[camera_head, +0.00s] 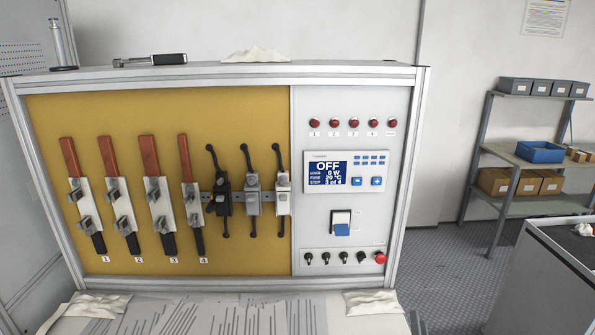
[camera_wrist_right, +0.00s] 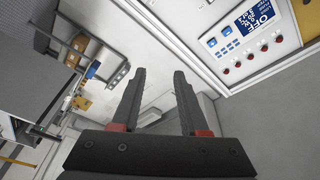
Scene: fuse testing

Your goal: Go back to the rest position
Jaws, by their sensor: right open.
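My right gripper (camera_wrist_right: 159,73) shows in the right wrist view, with its two dark fingers apart and nothing between them. It is clear of the test cabinet, whose control panel (camera_head: 344,258) also shows at the upper right of that view. Neither gripper is visible in the head view, and my left gripper is not seen at all. On the yellow board (camera_head: 262,110), several numbered holders with red handles stand in a row, with black and grey clamps (camera_head: 252,194) to their right.
A paper-covered surface (camera_head: 240,312) with crumpled white cloths (camera_head: 372,302) lies in front of the cabinet. A shelf (camera_head: 525,154) with boxes and a blue tray (camera_head: 540,152) stands at the right, behind a grey cart (camera_head: 555,270). Floor (camera_head: 450,265) is open between cabinet and shelf.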

